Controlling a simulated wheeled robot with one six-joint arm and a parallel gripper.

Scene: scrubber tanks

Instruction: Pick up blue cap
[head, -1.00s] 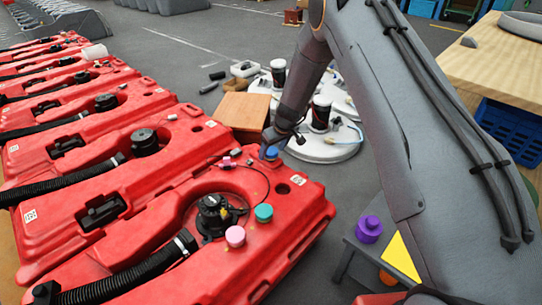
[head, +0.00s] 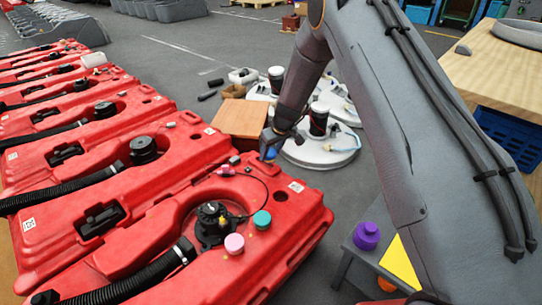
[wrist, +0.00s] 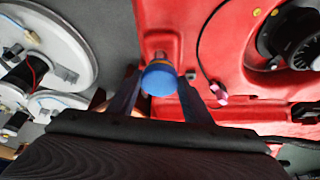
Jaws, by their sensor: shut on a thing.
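The blue cap (wrist: 159,79) sits between the two fingers of my gripper (wrist: 160,92) in the wrist view. My gripper is shut on it. In the head view the blue cap (head: 269,152) shows as a small blue shape at the end of my arm, over the far right corner of the nearest red tank (head: 285,235). My gripper (head: 270,143) partly covers it there. I cannot tell exactly how far the cap is above the tank surface.
A pink cap (head: 234,244) and a teal cap (head: 262,220) stand on the nearest tank near its black fitting (head: 212,220). A purple cap (head: 366,235) is on a grey stand at the right. White round scrubber parts (head: 325,150) lie on the floor behind.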

